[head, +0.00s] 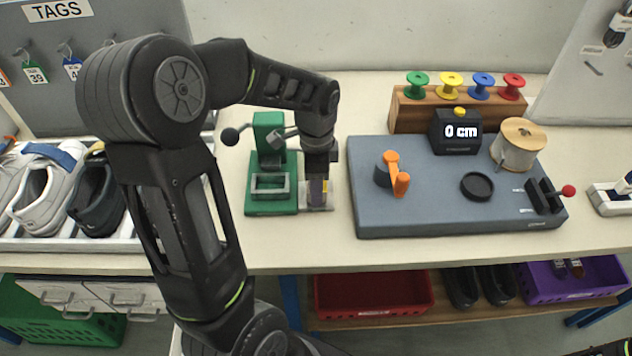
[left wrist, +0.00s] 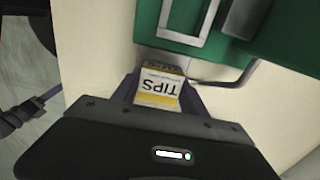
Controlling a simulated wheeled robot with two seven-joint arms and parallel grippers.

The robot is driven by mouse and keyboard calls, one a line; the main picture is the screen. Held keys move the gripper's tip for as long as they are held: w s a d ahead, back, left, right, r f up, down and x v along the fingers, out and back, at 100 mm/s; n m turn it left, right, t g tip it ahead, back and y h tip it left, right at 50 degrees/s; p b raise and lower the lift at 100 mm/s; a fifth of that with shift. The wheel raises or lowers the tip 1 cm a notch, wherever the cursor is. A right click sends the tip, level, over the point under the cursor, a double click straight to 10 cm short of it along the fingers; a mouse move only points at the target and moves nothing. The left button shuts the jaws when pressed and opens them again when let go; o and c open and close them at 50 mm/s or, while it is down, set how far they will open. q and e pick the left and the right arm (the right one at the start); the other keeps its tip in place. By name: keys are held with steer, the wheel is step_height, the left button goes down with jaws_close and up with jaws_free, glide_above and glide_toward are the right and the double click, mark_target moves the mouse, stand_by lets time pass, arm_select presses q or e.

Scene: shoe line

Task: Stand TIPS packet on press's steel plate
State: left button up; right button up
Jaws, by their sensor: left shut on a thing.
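The TIPS packet (head: 317,192) is small, white and yellow with a dark part, and upright between the fingers of my left gripper (head: 319,180). The left wrist view shows its TIPS label (left wrist: 158,88) between the fingers of that gripper (left wrist: 160,92). The green press (head: 270,155) stands just left of the gripper, with a black ball-ended lever. Its steel plate (head: 327,208) sticks out at the right of its base, under the packet. I cannot tell whether the packet's bottom touches the plate.
Right of the press is a grey-blue station (head: 430,215) with an orange handle (head: 396,175), a counter reading 0 cm (head: 457,132) and a spool (head: 520,140). Shoes (head: 95,190) stand in a tray at the left. The bench front (head: 300,245) is clear.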

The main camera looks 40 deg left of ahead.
arm_select(q)
steer(key=shift+f, duration=0.15)
steer(key=o, duration=1.4)
steer(key=shift+o, duration=0.2)
step_height(320, 180, up, 12)
steer(key=shift+r+b, duration=0.2)
steer(key=shift+b, duration=0.15)
